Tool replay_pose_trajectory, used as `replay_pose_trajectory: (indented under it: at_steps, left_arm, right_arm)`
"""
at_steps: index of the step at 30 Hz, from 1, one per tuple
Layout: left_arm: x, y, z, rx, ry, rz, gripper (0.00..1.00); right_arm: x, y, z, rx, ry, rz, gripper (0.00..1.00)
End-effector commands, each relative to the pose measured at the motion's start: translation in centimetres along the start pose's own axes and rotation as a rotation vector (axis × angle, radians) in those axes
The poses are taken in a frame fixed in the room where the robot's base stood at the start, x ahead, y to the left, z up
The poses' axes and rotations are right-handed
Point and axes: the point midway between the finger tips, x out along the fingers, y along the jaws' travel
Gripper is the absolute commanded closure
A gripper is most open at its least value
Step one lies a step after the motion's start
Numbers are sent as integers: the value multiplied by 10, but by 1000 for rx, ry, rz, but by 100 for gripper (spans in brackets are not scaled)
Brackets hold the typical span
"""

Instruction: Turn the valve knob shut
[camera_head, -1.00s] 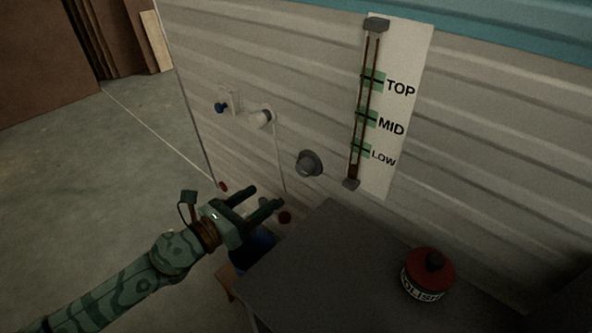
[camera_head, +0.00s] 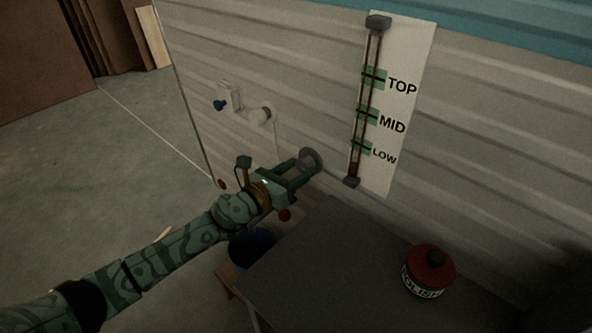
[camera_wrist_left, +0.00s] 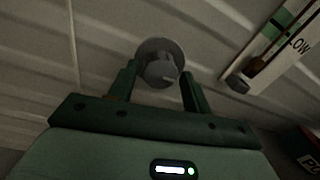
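The grey round valve knob (camera_head: 312,157) sits on the ribbed camper wall, left of the level gauge (camera_head: 363,115). In the left wrist view the knob (camera_wrist_left: 160,66) lies ahead between the fingertips. My left gripper (camera_head: 305,170) is open, one finger on either side of the knob's lower part. I cannot tell whether the fingers touch it. In the left wrist view the left gripper (camera_wrist_left: 159,76) shows a gap between its fingers. The gauge has green TOP, MID and LOW marks. Brown liquid stands in the tube's bottom, seemingly below LOW. My right gripper is not in view.
A dark table (camera_head: 325,255) stands below the wall, with a red-lidded polish tin (camera_head: 430,272) on it. A blue bucket (camera_head: 250,248) is left of the table. White pipe fittings (camera_head: 262,114) are on the wall, up and left of the knob.

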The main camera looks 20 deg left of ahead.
Motion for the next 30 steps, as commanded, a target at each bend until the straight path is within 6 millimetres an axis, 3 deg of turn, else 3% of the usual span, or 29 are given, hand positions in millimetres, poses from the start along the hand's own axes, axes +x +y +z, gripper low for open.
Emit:
replay_pose_trajectory:
  at_steps: [1, 3, 17, 30]
  left_arm:
    - [0, 0, 0, 0, 0, 0, 66]
    - [0, 0, 0, 0, 0, 0, 85]
    - [0, 0, 0, -77, -5, 0, 85]
    - [0, 0, 0, -441, -25, -3, 85]
  right_arm:
    - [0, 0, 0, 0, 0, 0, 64]
    - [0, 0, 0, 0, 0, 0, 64]
    - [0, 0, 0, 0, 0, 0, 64]
    - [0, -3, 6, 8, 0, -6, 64]
